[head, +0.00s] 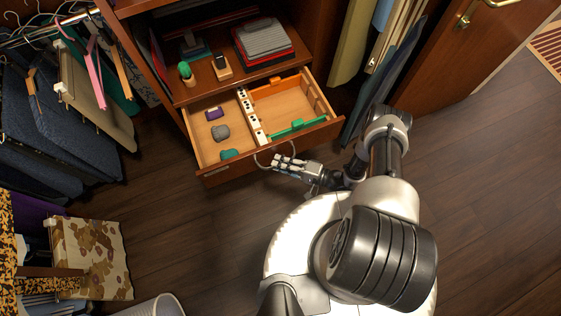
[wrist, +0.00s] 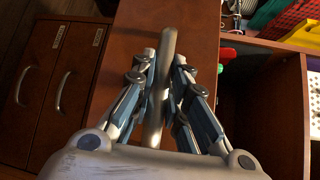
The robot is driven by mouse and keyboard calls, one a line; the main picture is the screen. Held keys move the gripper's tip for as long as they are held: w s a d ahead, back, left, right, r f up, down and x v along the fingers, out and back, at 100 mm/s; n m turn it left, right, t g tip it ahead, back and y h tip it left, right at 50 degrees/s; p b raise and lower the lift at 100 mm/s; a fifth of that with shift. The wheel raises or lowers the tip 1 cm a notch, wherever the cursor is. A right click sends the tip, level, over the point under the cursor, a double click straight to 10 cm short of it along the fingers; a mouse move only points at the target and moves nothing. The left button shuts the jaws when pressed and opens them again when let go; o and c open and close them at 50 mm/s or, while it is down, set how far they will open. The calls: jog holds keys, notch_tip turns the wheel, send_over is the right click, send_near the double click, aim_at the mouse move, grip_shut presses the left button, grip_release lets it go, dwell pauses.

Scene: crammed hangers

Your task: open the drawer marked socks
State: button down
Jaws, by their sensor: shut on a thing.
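A wooden drawer (head: 225,176) stands pulled out of the brown cabinet, with its inside showing. Its front carries a small label (head: 216,171) too small to read. My gripper (head: 279,160) is at the drawer front, at its curved metal handle (head: 257,160). In the wrist view the handle (wrist: 168,45) runs between the two fingers of my gripper (wrist: 164,66), which are shut on it. The drawer front (wrist: 203,30) lies behind the fingers. Inside the drawer are a grey item (head: 220,133), a purple item (head: 214,114) and a teal item (head: 230,155).
A white divider (head: 250,115) splits the open drawer. Clothes on hangers (head: 60,110) are at left. Dark floor (head: 190,235) in front is clear.

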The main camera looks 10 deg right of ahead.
jog(key=c, duration=1.6)
grip_release()
jog(key=shift+o, duration=0.2)
jog(key=v, duration=1.2)
jog(key=shift+s, duration=0.1)
